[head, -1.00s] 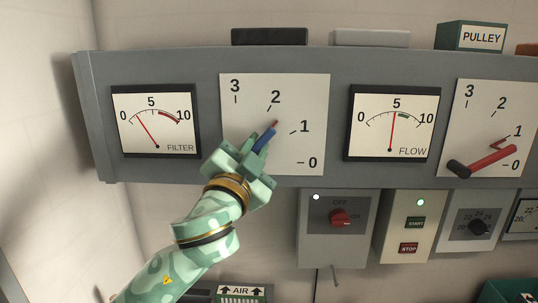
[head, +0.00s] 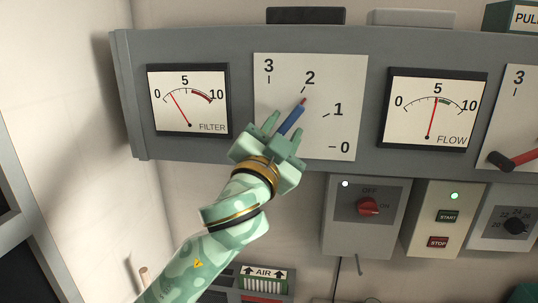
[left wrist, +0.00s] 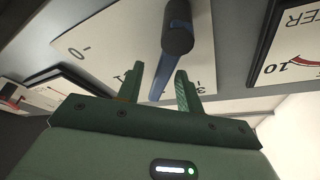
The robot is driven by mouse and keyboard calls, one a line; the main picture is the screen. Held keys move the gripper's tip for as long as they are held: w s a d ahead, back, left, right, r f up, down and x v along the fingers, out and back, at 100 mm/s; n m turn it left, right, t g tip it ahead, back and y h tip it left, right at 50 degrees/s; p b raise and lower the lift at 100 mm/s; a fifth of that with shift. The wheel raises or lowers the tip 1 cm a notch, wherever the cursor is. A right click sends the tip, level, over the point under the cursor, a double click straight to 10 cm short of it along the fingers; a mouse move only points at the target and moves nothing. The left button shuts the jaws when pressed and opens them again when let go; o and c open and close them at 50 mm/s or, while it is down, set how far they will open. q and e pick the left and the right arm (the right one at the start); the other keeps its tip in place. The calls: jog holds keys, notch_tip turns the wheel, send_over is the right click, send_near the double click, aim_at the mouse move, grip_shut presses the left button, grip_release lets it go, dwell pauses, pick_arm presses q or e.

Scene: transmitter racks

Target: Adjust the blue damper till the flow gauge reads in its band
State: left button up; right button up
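The blue damper lever (head: 291,120) is on a white scale plate (head: 340,80) marked 0 to 3. Its reddish tip points close to the 2 mark, slightly to the 1 side. The flow gauge (head: 437,110) to the right has its red needle almost at 5, at the left edge of a short green band. My left gripper (head: 284,131) is open, its fingers on either side of the lever. In the left wrist view the blue lever (left wrist: 160,84) runs from a dark cylinder between the open fingers (left wrist: 156,88), with gaps showing. The lever's lower end is hidden in the head view. My right gripper is out of view.
A filter gauge (head: 189,100) is left of the plate, and a red lever (head: 512,160) is at the right edge. Below are a box with a red knob (head: 368,207) and a start/stop box (head: 441,235). The wall at lower left is mostly bare.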

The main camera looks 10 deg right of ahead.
pick_arm(q)
jog(key=b+v, duration=0.2)
jog(key=v, duration=1.3)
jog(key=shift+s+a, duration=0.15)
jog(key=shift+s, duration=0.1)
